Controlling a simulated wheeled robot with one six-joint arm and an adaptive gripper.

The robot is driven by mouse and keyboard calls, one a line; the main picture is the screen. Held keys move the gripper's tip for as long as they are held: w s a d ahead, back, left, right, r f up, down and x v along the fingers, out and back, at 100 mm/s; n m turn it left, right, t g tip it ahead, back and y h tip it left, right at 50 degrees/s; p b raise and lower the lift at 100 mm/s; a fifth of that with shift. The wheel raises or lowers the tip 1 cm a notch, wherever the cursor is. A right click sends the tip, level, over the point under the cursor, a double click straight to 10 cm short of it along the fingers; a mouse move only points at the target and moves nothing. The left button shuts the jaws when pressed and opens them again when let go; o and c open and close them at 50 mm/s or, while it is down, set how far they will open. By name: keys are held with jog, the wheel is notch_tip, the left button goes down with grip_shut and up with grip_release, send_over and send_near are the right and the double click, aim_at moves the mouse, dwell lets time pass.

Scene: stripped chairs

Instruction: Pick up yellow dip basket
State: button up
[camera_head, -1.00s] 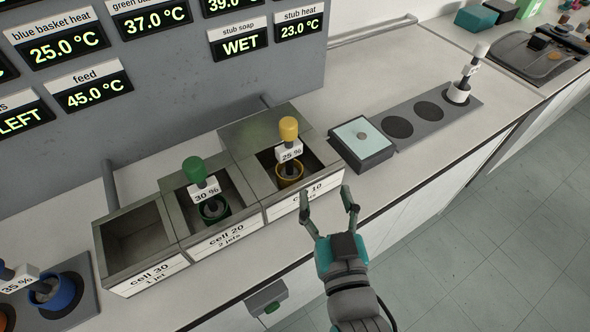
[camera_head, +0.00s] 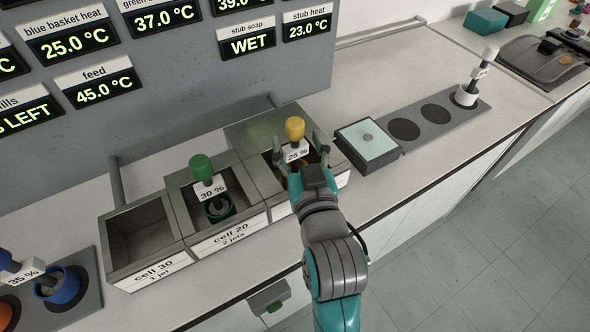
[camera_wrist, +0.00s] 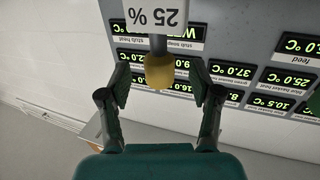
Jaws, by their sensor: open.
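The yellow dip basket (camera_head: 295,129) stands upright in the right-hand cell, with its yellow knob on top and a "25 %" tag below it. Its lower part is mostly hidden behind my gripper. My gripper (camera_head: 299,147) is open, with a finger on each side of the basket's stem at about tag height. In the wrist view the yellow knob (camera_wrist: 159,72) shows between the open fingers of my gripper (camera_wrist: 159,88), apart from both. The "25 %" tag (camera_wrist: 155,16) lies beyond it at the top edge.
A green basket (camera_head: 201,168) tagged "30 %" stands in the middle cell. The left cell (camera_head: 140,238) is empty. A pale-topped box (camera_head: 367,141) sits close right of the cells. A white-knobbed basket (camera_head: 467,94) stands in a grey holder. Display panels rise behind.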

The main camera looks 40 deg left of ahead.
jog(key=shift+x, duration=1.65)
grip_shut()
